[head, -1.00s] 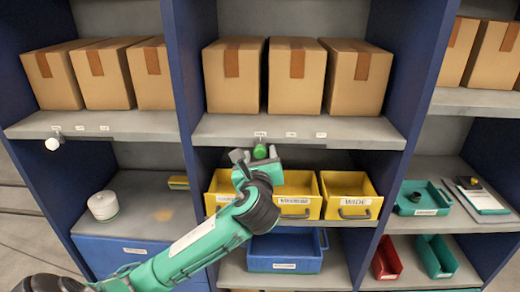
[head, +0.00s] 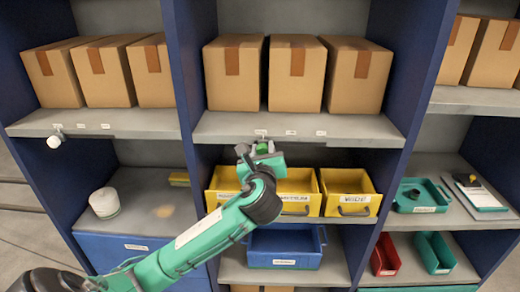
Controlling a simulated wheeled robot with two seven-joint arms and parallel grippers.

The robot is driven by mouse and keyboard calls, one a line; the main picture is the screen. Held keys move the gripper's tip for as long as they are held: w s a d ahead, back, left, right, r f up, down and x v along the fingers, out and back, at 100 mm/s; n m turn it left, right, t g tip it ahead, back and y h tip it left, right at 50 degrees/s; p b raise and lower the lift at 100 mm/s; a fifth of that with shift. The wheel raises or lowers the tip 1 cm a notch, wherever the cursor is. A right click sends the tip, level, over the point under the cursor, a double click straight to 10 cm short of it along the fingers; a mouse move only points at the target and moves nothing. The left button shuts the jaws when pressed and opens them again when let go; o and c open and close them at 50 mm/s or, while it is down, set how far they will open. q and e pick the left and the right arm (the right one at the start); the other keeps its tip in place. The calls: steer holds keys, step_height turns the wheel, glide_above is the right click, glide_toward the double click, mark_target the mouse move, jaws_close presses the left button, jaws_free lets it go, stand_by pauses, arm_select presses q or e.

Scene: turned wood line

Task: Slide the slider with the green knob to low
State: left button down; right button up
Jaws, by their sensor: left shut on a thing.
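The green knob (head: 262,147) of the slider sits under the front edge of the middle shelf, at its left part, near the leftmost of three small white labels on that edge. My left gripper (head: 259,155) is shut on the knob, its fingers at either side of it. The fingers hide much of the knob, and the slider's track cannot be made out. The label writing is too small to read. My right gripper is not in view.
Cardboard boxes (head: 296,75) stand on the shelf (head: 225,127) above. Yellow bins (head: 350,193) sit just below and behind my gripper, with a blue bin (head: 286,248) lower down. Another slider's white knob (head: 54,141) is at the left shelf edge.

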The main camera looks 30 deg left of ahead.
mark_target(290, 144)
arm_select(q)
steer(key=w+d+p, duration=0.1)
steer(key=d, duration=0.1)
steer(key=w+d, duration=0.1)
steer(key=d, duration=0.1)
steer(key=w+d+p, duration=0.1)
steer(key=d, duration=0.1)
steer(key=shift+w+r+p, duration=0.15)
steer(key=shift+w+p, duration=0.2)
steer(key=shift+w+d, duration=0.15)
steer(key=shift+d, duration=0.05)
steer(key=shift+a, duration=0.1)
steer(key=c, duration=1.1)
jaws_free()
steer(key=shift+o, duration=0.2)
